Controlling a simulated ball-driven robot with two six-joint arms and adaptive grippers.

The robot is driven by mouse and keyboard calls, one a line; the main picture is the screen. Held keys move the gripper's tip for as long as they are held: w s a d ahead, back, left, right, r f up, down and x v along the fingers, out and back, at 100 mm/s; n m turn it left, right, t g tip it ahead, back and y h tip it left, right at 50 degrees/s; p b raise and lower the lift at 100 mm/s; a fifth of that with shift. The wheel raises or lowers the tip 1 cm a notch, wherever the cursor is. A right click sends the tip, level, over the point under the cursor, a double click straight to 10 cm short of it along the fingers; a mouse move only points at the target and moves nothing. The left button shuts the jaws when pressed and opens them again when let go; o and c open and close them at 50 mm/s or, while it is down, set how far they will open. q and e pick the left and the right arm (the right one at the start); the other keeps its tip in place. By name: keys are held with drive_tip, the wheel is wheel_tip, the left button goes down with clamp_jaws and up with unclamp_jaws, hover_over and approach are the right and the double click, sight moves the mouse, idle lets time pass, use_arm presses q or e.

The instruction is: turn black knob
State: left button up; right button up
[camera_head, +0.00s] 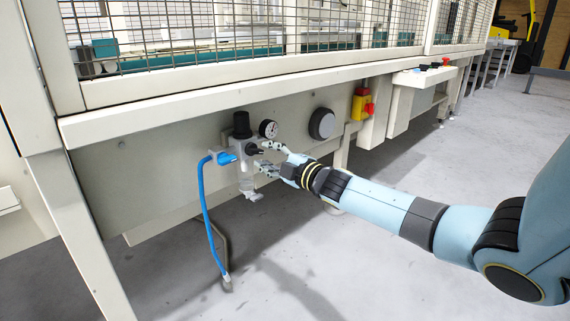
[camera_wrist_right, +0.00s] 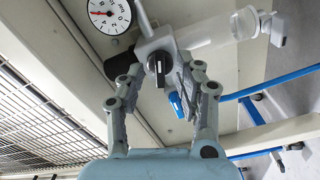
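A small black knob (camera_head: 254,150) sits on the front of the grey air unit under the machine. In the right wrist view the black knob (camera_wrist_right: 159,71) shows a pale pointer mark and lies between my fingers. My right gripper (camera_head: 264,157) comes in from the right, in front of the unit. In the wrist view the right gripper (camera_wrist_right: 164,73) is open, one finger on each side of the knob. A gap shows on both sides; depth and contact are hard to judge. My left gripper is not in view.
A larger black cap (camera_head: 241,124) tops the unit, beside a round gauge (camera_head: 268,129). A clear bowl (camera_head: 246,179) hangs below; a blue hose (camera_head: 204,205) runs to the left. A dark round disc (camera_head: 321,123) and a yellow-red switch (camera_head: 361,105) are to the right.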

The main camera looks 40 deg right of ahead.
drive_tip(key=s, duration=1)
drive_tip(key=shift+d, duration=0.35)
drive_tip(key=shift+w, duration=0.1)
drive_tip(key=shift+f, duration=0.1)
